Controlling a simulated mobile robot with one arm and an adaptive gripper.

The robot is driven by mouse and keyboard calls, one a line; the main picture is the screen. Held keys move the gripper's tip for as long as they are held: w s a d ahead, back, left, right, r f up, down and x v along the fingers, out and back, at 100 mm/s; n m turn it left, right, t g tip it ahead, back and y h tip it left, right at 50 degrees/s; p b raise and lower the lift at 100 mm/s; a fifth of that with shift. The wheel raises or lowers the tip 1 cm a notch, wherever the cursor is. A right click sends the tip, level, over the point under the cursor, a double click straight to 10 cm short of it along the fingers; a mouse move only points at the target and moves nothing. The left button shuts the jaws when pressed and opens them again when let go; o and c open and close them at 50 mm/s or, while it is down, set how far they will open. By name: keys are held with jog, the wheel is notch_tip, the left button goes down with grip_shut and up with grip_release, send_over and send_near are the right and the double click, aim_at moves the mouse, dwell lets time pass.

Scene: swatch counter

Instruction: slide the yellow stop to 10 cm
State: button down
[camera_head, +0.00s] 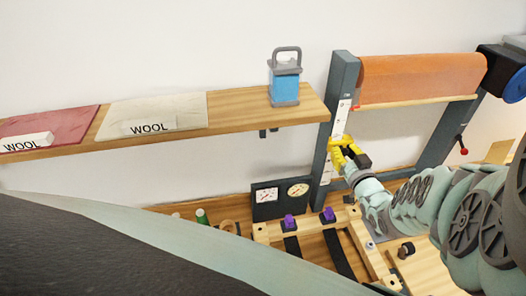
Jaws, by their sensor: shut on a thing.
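The yellow stop (337,156) sits on the dark grey upright post, beside a white scale strip (341,116) that runs up the post's face. The scale's numbers are too small to read here. My gripper (345,156) is at the stop and shut on it, reaching in from the lower right. The gripper's fingers and the stop overlap, so part of the stop is hidden.
An orange cloth roll (420,78) hangs right of the post above a wooden bar. A wooden shelf (235,108) holds swatches marked WOOL and a blue lantern-like object (285,88). Below stand two dials (267,195) and purple clamps (289,221). A red-knobbed lever (463,151) is at right.

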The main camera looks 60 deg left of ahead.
jog(key=shift+a+r, duration=0.1)
jog(key=shift+r, duration=0.2)
jog(key=c, duration=0.7)
grip_release()
jog(key=shift+f, duration=0.15)
jog(key=shift+d, duration=0.2)
jog(key=shift+s+d+f, duration=0.1)
jog(key=shift+d, duration=0.3)
jog(key=v, duration=0.6)
jog(key=shift+s+d, duration=0.15)
jog(key=shift+d, duration=0.1)
